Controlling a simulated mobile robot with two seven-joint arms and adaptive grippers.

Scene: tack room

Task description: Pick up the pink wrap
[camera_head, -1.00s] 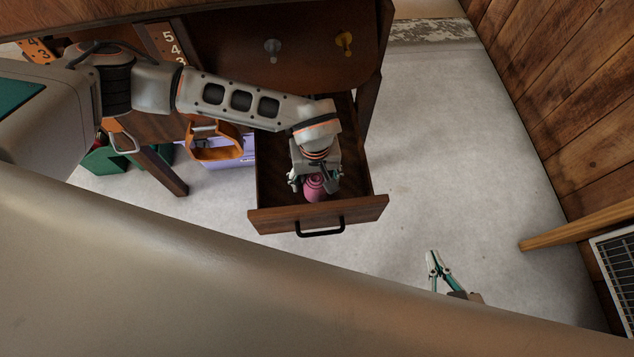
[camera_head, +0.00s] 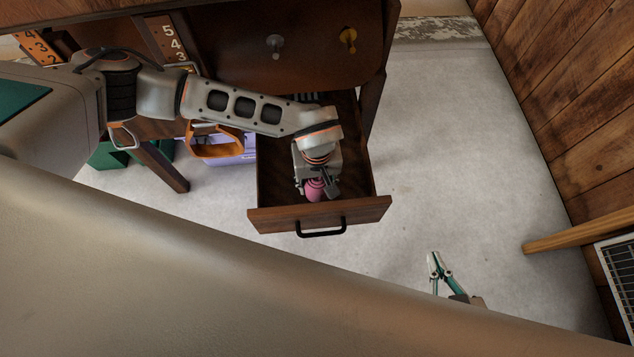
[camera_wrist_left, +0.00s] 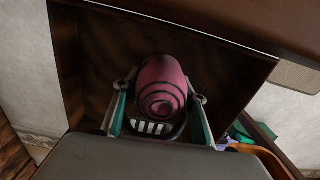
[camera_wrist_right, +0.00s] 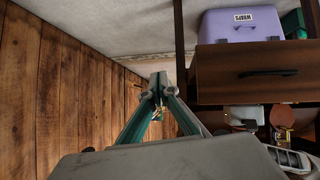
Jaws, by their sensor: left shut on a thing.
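The pink wrap (camera_head: 314,190) is a rolled bundle with a dark spiral on its end. It is in the open wooden drawer (camera_head: 360,209), near the drawer front. My left gripper (camera_head: 317,187) reaches down into the drawer and is shut on the wrap. In the left wrist view the wrap (camera_wrist_left: 162,88) sits between the two fingers (camera_wrist_left: 167,100), one on each side. The wrap's underside is hidden, so I cannot tell whether it touches the drawer floor. My right gripper (camera_head: 434,259) is shut and empty, over the floor right of the drawer; its tips meet in the right wrist view (camera_wrist_right: 158,80).
A purple box (camera_wrist_right: 240,27) labelled WRAPS stands beyond the drawer. An orange-handled tote (camera_head: 215,153) and a green thing (camera_head: 108,155) are left of the drawer under the table. A wooden wall (camera_head: 565,90) stands at right. The pale floor between is clear.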

